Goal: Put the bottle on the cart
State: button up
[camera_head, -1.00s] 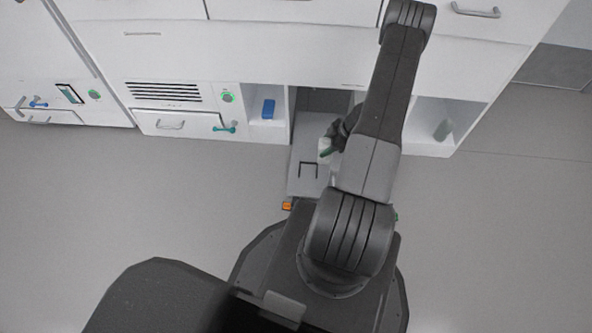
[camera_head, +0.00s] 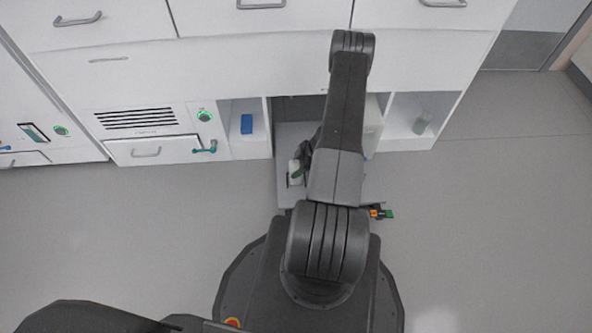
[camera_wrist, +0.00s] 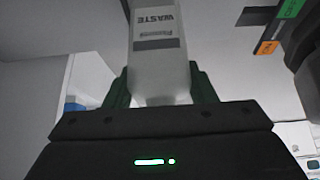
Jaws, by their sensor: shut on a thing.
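A white bottle (camera_wrist: 158,65) with a "WASTE" label fills the middle of the wrist view. My gripper (camera_wrist: 160,88) is shut on it, one green finger on each side. In the head view the bottle (camera_head: 294,172) shows partly beside my dark gripper (camera_head: 299,168). It is over the pale top of the cart (camera_head: 291,135), at the black outline marked there. I cannot tell whether the bottle touches the cart. My arm hides the right part of the cart.
The cart stands partly in an open bay under the counter. A blue object (camera_head: 247,124) sits in the cubby to the left, and a pale greenish bottle (camera_head: 422,123) in the cubby to the right. Orange and green tags (camera_head: 382,213) show right of my arm. Floor is clear on both sides.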

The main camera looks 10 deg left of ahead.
jog(key=shift+f, duration=0.55)
jog(key=shift+f, duration=0.2)
jog(key=o, duration=1)
jog(key=shift+c, duration=0.2)
jog(key=shift+r, duration=0.1)
jog(key=shift+r, duration=0.15)
jog(key=p+v, duration=0.3)
jog(key=v, duration=0.9)
jog(key=shift+p, duration=0.4)
